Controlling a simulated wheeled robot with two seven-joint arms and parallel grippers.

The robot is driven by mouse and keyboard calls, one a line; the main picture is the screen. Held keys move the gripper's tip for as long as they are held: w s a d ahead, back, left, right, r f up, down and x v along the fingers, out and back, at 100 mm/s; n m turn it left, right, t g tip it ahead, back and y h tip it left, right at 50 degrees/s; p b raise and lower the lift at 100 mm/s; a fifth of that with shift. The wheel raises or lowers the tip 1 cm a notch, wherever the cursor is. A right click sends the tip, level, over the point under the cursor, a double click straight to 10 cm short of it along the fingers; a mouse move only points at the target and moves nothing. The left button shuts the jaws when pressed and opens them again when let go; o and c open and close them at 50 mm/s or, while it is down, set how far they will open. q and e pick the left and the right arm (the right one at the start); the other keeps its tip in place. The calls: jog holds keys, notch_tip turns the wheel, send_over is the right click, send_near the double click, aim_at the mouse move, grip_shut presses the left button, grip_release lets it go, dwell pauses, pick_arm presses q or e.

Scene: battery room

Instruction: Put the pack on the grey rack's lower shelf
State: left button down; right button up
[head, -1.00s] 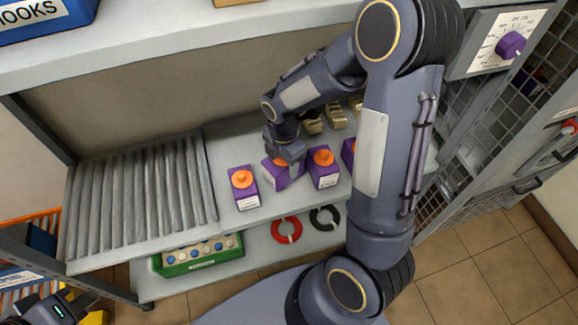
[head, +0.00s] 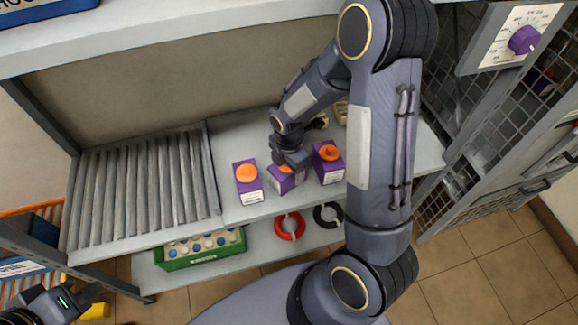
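Purple packs with orange caps stand on the upper deck of the grey rack (head: 232,208): a left one (head: 249,188), a middle one (head: 284,183) and a right one (head: 329,168). My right gripper (head: 288,163) reaches down from behind onto the top of the middle pack, beside its orange cap. Its fingertips are hidden, so I cannot tell whether they are closed on it. The rack's lower shelf (head: 255,240) lies below.
On the lower shelf are a green crate (head: 200,256) of round-topped items, a red ring (head: 290,226) and a black ring (head: 328,215). Grey ribbed panels (head: 140,190) cover the upper deck's left part. A mesh cage (head: 475,130) stands right. My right arm hides part of the rack.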

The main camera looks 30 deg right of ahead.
jog(key=shift+o, duration=1)
jog(key=shift+r, duration=0.35)
notch_tip(320, 180, up, 7)
jog(key=shift+p, duration=0.85)
jog(key=s+a+r+m+t+y, duration=0.2)
jog(key=s+r+m, duration=0.5)
jog(key=m, duration=0.3)
jog(key=s+a+r+m+t+y, duration=0.1)
jog(key=s+a+r+m+t, duration=0.1)
jog(key=s+r+m, duration=0.5)
jog(key=s+m+t, duration=0.1)
jog(key=s+m, duration=0.1)
jog(key=m, duration=0.2)
jog(key=shift+s+r+m+t+y, duration=0.3)
jog(key=shift+s+r+y, duration=0.05)
jog(key=shift+s+y, duration=0.05)
jog(key=shift+r, duration=0.1)
